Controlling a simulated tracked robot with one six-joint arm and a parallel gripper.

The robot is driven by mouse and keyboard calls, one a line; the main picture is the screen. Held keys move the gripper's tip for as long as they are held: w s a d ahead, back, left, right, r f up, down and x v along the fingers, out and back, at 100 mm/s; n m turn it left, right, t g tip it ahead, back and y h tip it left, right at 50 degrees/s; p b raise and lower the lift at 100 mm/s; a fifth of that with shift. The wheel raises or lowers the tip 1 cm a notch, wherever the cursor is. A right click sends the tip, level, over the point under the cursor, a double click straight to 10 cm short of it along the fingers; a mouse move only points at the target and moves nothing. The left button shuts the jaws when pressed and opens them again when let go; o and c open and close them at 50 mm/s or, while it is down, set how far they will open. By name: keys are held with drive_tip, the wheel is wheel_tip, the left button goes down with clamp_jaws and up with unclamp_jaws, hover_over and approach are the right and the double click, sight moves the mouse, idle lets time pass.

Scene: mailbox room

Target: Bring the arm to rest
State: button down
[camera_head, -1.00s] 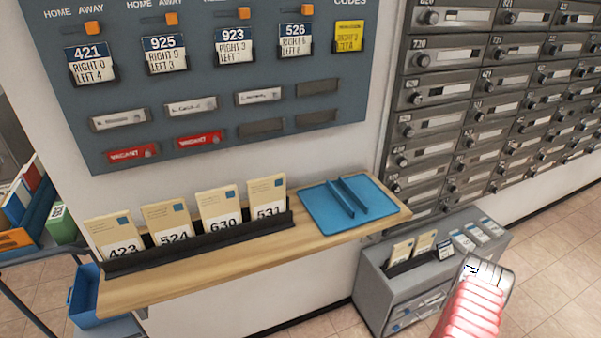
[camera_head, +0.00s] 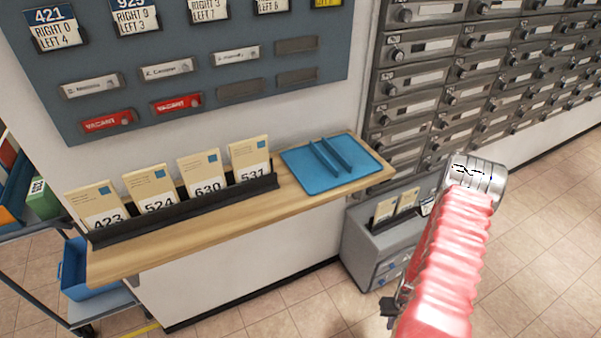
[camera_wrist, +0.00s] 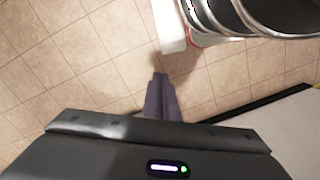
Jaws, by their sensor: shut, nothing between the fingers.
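My arm, in a red ribbed sleeve (camera_head: 445,260) with a silver joint (camera_head: 478,174), rises at the right of the head view, in front of the grey cabinet. My gripper (camera_wrist: 161,82) shows in the wrist view with its two dark fingers together and nothing between them. It points over bare floor tiles and touches nothing there. In the head view a small dark part shows at the arm's lower left edge; I cannot tell whether it is the gripper.
A wooden shelf (camera_head: 140,262) holds several numbered envelopes in a black rack (camera_head: 190,212) and a blue tray (camera_head: 300,178). The grey cabinet (camera_head: 365,255) stands below mailboxes (camera_head: 415,78). A cart with a blue bin (camera_head: 75,268) is at left. Tiled floor (camera_head: 550,240) is open at right.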

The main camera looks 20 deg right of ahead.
drive_tip(key=w+a+r, duration=0.2)
drive_tip(key=a+r, duration=0.1)
drive_tip(key=r, duration=0.7)
drive_tip(key=w+a+r, duration=0.2)
drive_tip(key=a+r, duration=0.1)
drive_tip(key=r, duration=0.7)
drive_tip(key=w+a+r, duration=0.2)
drive_tip(key=a+r, duration=0.1)
drive_tip(key=r, duration=0.7)
drive_tip(key=s+a+r+n+t, duration=0.1)
drive_tip(key=a+r+t, duration=0.1)
drive_tip(key=a+r, duration=0.4)
drive_tip(key=s+a+r+n+t, duration=0.1)
drive_tip(key=a+r, duration=0.5)
drive_tip(key=r, duration=0.7)
drive_tip(key=s+a+r+n+t, duration=0.2)
drive_tip(key=a+r, duration=0.4)
drive_tip(key=r, duration=0.4)
drive_tip(key=shift+s+t, duration=0.5)
drive_tip(key=shift+d, duration=0.15)
